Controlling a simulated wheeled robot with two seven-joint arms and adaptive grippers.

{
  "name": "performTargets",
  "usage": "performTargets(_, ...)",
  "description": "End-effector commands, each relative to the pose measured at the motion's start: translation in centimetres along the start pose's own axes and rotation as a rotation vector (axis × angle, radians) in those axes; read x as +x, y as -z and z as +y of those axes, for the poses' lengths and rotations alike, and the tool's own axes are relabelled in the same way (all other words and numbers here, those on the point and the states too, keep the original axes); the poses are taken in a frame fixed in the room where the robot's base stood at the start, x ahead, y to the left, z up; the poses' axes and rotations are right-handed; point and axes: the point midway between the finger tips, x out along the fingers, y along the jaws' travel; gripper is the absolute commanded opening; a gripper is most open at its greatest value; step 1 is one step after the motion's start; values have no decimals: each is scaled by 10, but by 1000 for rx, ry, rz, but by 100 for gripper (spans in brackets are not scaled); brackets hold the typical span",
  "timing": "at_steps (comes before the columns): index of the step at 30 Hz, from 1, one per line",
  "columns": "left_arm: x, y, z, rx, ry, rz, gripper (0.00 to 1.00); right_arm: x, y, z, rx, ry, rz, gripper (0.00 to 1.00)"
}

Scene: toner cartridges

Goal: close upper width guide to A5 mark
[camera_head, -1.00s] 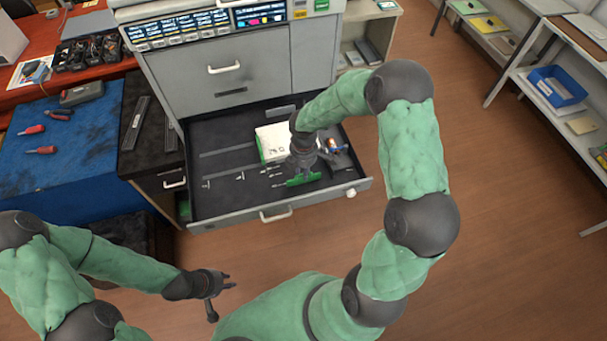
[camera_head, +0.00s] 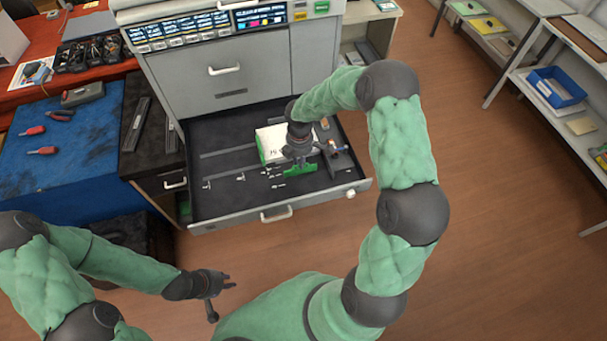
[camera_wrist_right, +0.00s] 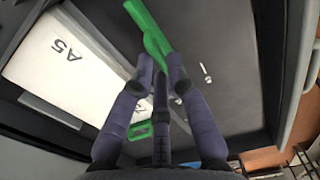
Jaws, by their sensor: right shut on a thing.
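The paper drawer (camera_head: 225,215) is pulled out from the printer. A white paper stack (camera_head: 272,137) lies in it; an A5 mark shows on a pale surface (camera_wrist_right: 90,85) in the right wrist view. My right gripper (camera_head: 299,163) is shut on a green width guide (camera_head: 300,171), on the near side of the stack. In the right wrist view the green guide (camera_wrist_right: 148,32) runs between the fingers, with a visible dark gap between it and the stack. Another green piece (camera_wrist_right: 140,130) shows below, partly behind the fingers. My left gripper (camera_head: 222,283) is open and empty, outside the drawer.
A blue-topped table (camera_head: 75,155) with red-handled tools stands at the left. A dark cabinet (camera_head: 165,185) adjoins the drawer. Shelves with a blue bin (camera_head: 556,86) stand at the right. The wooden floor (camera_head: 500,250) between is clear.

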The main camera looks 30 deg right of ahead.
Motion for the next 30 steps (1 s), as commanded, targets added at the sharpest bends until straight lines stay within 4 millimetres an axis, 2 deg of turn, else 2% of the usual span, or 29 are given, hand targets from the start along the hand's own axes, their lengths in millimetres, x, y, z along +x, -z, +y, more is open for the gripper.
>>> performTargets(21, -2, 0, 1, 0, 0, 0, 26, -2, 0, 46, 0, -8, 0, 2)
performTargets(22, -2, 0, 1, 0, 0, 0, 26, -2, 0, 45, 0, -7, 0, 24)
performTargets(30, -2, 0, 0, 0, 0, 0, 26, -1, 0, 43, 0, -3, 0, 26)
